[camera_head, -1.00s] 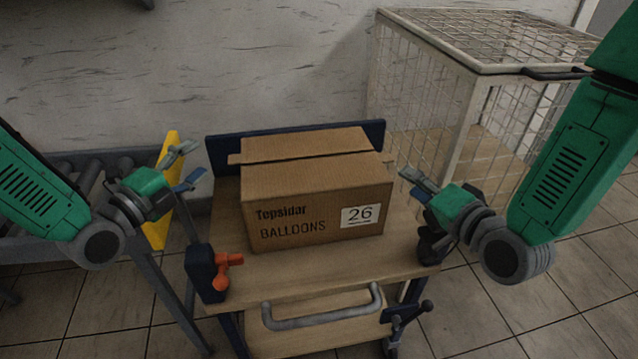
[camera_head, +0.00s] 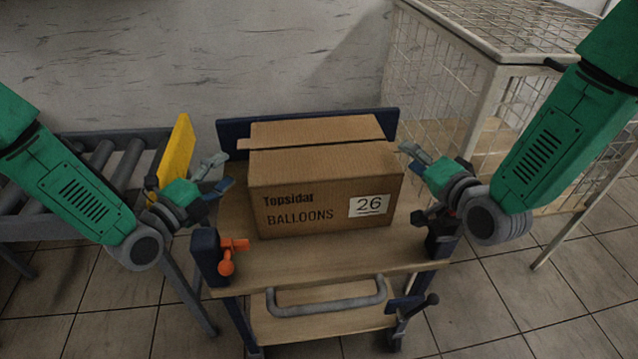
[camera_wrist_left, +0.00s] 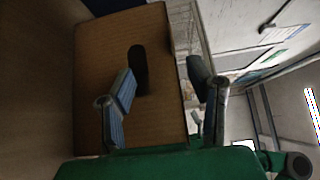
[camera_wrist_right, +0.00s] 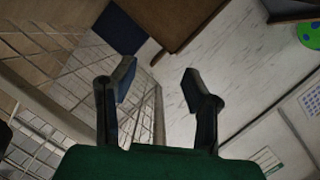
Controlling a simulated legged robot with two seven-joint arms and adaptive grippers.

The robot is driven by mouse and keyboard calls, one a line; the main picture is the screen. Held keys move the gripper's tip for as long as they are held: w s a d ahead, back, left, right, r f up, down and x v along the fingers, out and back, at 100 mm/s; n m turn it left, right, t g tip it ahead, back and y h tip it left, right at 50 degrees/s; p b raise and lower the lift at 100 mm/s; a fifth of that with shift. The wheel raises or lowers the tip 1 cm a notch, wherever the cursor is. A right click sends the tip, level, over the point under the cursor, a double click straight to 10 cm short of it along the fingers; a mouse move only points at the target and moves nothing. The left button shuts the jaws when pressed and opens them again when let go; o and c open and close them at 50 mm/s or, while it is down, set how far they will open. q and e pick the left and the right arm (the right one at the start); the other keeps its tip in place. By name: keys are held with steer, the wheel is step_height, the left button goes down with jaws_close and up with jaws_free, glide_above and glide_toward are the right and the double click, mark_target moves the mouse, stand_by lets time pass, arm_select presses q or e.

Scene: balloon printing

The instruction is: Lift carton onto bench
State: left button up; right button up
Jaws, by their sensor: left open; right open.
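In the left wrist view the carton's side (camera_wrist_left: 155,95) shows a dark hand slot in front of the left gripper's fingers (camera_wrist_left: 165,100). My right gripper (camera_head: 408,160) is open close to the carton's right side; contact cannot be told. In the right wrist view its fingers (camera_wrist_right: 155,88) are apart with nothing between them.
A roller conveyor (camera_head: 95,170) with a yellow plate (camera_head: 178,155) stands at left. A wire cage (camera_head: 450,75) stands at back right. An orange clamp handle (camera_head: 229,262) is at the bench's left front. A grey bar handle (camera_head: 325,306) is at the front. A wall is behind.

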mark_target(393, 143)
steer(key=x, duration=0.6)
steer(key=shift+w, duration=0.2)
steer(key=shift+w+a, duration=0.35)
steer(key=shift+a, duration=0.05)
arm_select(q)
steer(key=x, duration=0.7)
steer(key=shift+w, duration=0.15)
arm_select(e)
steer(key=shift+d, duration=0.1)
arm_select(q)
steer(key=shift+d+f, duration=0.1)
steer(key=shift+d, duration=0.1)
arm_select(e)
steer(key=shift+d, duration=0.1)
arm_select(q)
steer(key=c, duration=0.3)
arm_select(e)
steer(key=shift+d+f, duration=0.1)
steer(key=c, duration=0.3)
arm_select(q)
steer(key=shift+d, duration=0.1)
steer(key=c, duration=0.7)
arm_select(e)
jaws_close()
steer(key=shift+s, duration=0.1)
